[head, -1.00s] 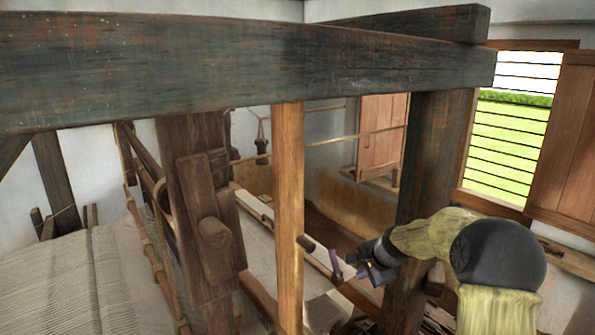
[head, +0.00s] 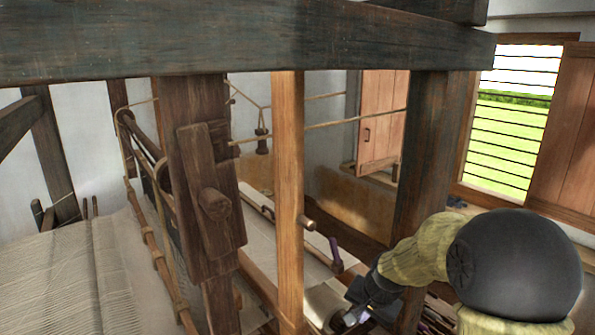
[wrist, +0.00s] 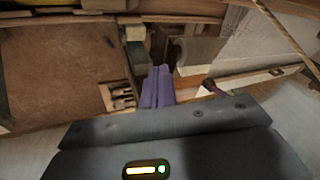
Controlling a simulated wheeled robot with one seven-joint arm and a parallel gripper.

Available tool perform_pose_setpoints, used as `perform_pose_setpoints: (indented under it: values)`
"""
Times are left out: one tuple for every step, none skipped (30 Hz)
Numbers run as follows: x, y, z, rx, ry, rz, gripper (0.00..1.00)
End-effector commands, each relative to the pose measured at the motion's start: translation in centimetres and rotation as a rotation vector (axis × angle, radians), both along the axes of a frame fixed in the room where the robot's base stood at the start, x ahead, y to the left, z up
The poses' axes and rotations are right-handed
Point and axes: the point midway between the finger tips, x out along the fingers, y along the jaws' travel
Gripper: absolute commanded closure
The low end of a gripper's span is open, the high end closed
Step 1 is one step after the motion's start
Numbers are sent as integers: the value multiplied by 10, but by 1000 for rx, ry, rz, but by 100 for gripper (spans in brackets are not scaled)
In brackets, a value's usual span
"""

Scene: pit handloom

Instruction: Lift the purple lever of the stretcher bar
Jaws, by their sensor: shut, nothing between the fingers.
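The purple lever (head: 335,254) stands steeply tilted near the end of the stretcher bar, just right of the light wooden post in the head view. In the wrist view, a small purple piece that looks like the lever (wrist: 214,87) shows to the right of my fingers, at the end of a thin bar (wrist: 252,76). My gripper (head: 342,322) is low in the head view, below the lever and apart from it. In the wrist view its two purplish fingers (wrist: 157,74) are shut together with nothing between them. The fingertips are hard to make out in the head view.
The light wooden post (head: 289,200) stands left of the lever. A dark thick post (head: 425,160) rises close behind my arm. A heavy beam (head: 230,40) crosses above. Pale cloth (head: 322,300) lies under the lever.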

Motion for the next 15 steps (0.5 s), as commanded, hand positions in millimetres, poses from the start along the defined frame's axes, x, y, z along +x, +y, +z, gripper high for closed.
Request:
perform_pose_setpoints:
  values:
    - [-24,2,-13,-44,12,66,100]
    - [-38,3,-18,-70,21,111,100]
    - [-57,3,-25,-107,31,170,100]
    - [-72,4,-29,-132,40,214,100]
    - [-86,3,-34,-157,48,259,100]
    - [-106,3,-41,-185,60,318,100]
    - [-120,3,-46,-206,67,362,100]
    - [-133,2,-50,-224,75,401,100]
    - [-150,2,-56,-243,85,450,100]
    - [-160,1,-59,-256,92,482,100]
    - [-168,1,-62,-266,96,509,100]
    - [-177,0,-65,-275,102,536,100]
    - [-183,0,-66,-281,105,553,100]
    - [-186,0,-67,-285,107,564,100]
    - [-189,0,-67,-288,109,574,100]
